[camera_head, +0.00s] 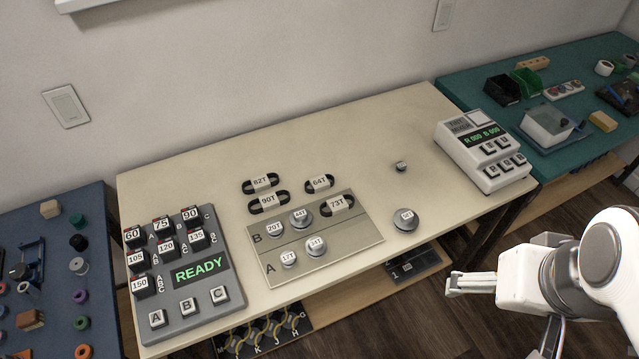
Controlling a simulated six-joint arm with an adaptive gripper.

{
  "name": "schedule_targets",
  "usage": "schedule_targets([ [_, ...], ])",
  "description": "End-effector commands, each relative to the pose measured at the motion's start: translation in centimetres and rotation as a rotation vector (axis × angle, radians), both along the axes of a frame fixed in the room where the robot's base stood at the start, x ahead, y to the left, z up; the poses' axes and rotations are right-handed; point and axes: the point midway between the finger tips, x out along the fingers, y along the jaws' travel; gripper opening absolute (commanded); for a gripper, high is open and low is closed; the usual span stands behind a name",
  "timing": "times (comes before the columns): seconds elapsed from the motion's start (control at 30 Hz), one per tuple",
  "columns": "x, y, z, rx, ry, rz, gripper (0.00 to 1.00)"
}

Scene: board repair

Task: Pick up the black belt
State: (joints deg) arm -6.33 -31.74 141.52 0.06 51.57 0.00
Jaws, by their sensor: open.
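Several black belts with white labels lie on the cream table: 82T (262,183) at the back left, 64T (319,183) to its right, 90T (268,203) in front of 82T. The 73T belt (337,205) lies over the back edge of the grey plate (345,240). My gripper (497,318) is open and empty at the lower right, beyond the table's front edge and well apart from the belts.
The plate bears several silver pulleys in rows A and B. A larger pulley (404,221) and a small one (401,166) stand to the right. A READY button panel (190,303) is at left, a grey-white tester (484,150) at right. The table's back is clear.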

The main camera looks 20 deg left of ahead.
Motion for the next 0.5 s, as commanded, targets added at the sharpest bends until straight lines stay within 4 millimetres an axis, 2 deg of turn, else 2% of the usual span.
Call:
schedule_targets([
  [0.5, 5.1, 4.6, -2.7, -0.009, 0.141, 0.119, 0.79],
])
